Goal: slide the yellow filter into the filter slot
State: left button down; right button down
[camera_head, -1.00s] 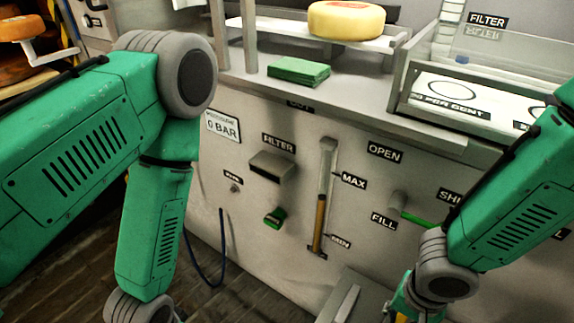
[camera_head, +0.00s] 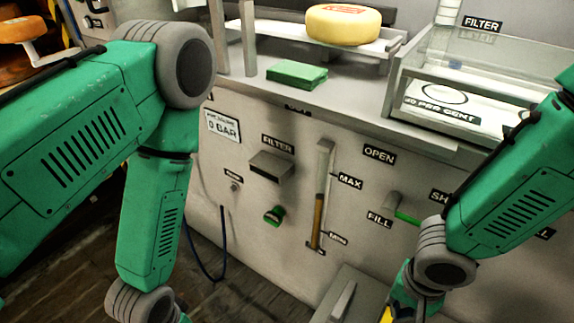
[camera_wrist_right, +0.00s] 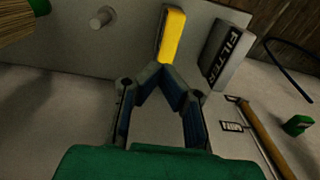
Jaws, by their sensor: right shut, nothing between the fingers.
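The yellow filter (camera_wrist_right: 173,35) is a slim block in the right wrist view, just beyond my right gripper's fingertips (camera_wrist_right: 152,70). The fingertips meet in a point with nothing between them; whether they touch the filter I cannot tell. In the head view my right gripper (camera_head: 402,306) is at the bottom edge, partly cut off, with a bit of yellow beside it. The filter slot (camera_head: 270,166) is a grey hooded opening under a FILTER label on the machine front, up and left of my right gripper. My left arm shows, but its gripper is out of frame.
A grey box (camera_wrist_right: 228,55) labelled FILTER stands beside the yellow filter. A green block (camera_head: 297,74) and a cheese wheel (camera_head: 345,24) are above.

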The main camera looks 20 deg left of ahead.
jog(key=c, duration=1.8)
grip_release()
